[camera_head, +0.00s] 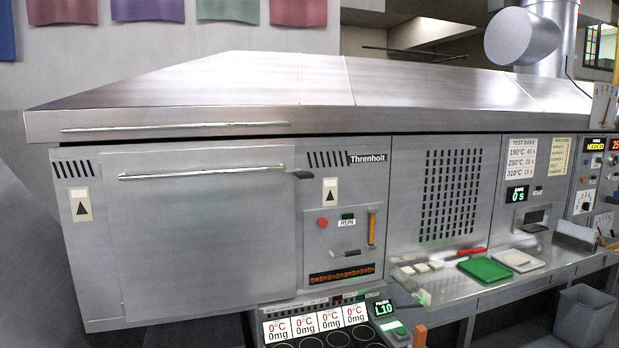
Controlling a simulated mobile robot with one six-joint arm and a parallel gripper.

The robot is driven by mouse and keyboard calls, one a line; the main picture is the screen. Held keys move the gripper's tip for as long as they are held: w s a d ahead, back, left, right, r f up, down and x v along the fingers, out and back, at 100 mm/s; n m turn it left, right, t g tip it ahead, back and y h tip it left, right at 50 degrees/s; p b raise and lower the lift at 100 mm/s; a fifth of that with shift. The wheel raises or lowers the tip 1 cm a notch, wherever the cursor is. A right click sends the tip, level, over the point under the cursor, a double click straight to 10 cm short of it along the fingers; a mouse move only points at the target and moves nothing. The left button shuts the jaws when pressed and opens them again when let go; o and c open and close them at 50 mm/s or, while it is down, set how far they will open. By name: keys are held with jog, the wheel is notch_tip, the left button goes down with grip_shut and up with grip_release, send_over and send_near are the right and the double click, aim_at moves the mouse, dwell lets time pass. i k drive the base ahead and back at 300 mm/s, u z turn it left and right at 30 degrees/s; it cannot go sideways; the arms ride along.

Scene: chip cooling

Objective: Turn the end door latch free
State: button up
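The end door (205,240) is a large grey metal panel at the left of the machine front, and it sits closed. A long horizontal bar handle (200,172) runs across its upper part. At the door's upper right edge is a small dark lever (302,174), which looks like the latch. My gripper is not in view.
A sloping metal hood (230,85) overhangs the door top, with a thin bar along its front edge. Right of the door is a control panel with a red button (322,223). A bench with readouts (330,321) juts out below. Floor at far left is clear.

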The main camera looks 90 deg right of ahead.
aim_at(300, 174)
jog(key=u, duration=0.25)
jog(key=k, duration=0.55)
jog(key=z, duration=1.3)
jog(key=i, duration=0.5)
jog(key=z, duration=0.1)
